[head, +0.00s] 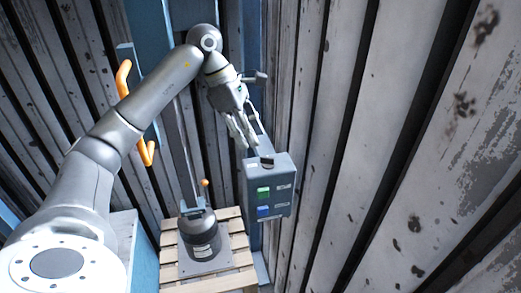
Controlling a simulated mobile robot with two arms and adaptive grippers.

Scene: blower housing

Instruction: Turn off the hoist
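A grey control box (270,191) stands right of centre in the head view, against the ribbed wall. Its front carries a green button (263,193) and, below it, a blue button (263,211), each with a small label beside it. A dark part (267,161) sits on its top edge. My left gripper (246,142) is just above and left of the box, its fingers pointing down toward the box's upper left corner. The fingers look apart with nothing between them. I cannot tell whether they touch the box. My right gripper is out of view.
A grey cylindrical machine (203,237) with an orange-tipped lever stands on a wooden pallet (240,256) below the gripper. An orange handle (146,153) is at the left, partly behind my arm. Ribbed, stained metal walls (395,120) close in on both sides.

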